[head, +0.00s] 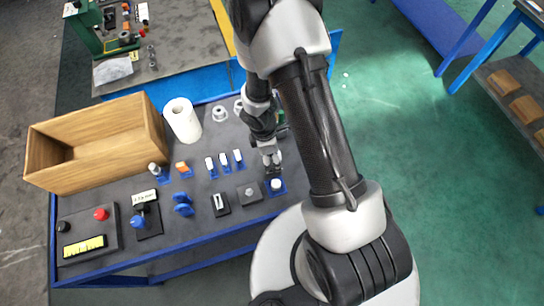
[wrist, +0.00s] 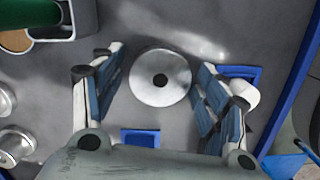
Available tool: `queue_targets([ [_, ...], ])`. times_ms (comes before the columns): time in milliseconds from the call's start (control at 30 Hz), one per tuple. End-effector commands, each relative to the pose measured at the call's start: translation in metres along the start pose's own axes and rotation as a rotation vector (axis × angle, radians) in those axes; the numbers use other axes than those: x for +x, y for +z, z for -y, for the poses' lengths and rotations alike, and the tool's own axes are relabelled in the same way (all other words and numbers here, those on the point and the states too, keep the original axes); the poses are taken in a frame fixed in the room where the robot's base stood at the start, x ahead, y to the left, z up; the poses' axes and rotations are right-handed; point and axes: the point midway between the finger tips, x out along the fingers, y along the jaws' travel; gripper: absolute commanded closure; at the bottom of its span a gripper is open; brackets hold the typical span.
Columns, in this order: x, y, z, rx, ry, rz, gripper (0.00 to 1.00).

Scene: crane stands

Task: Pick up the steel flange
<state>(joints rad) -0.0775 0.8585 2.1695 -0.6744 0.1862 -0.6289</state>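The steel flange (wrist: 146,88) is a round, shiny disc with a dark centre hole, lying flat on the grey table top in the wrist view. My gripper (wrist: 158,92) is open and empty, with one blue-padded finger to each side of the disc in that view. I see no clear contact between the fingers and the disc; the exact height above it cannot be told. In the head view my gripper (head: 272,163) points down over the right part of the table, and my arm hides the disc there.
A white cylinder on a blue plate (head: 276,185) stands close to my gripper. A green cylinder (wrist: 36,12) sits in a grey holder at upper left of the wrist view. A wooden box (head: 105,150), a paper roll (head: 182,120) and several small parts occupy the table's left and middle.

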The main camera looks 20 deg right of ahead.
Motion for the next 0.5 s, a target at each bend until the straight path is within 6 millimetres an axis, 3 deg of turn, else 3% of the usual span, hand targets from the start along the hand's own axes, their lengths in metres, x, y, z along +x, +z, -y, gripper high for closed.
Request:
queue_targets([
  [500,0.0001,0.0,0.0001,0.0,0.0,0.0,0.71],
])
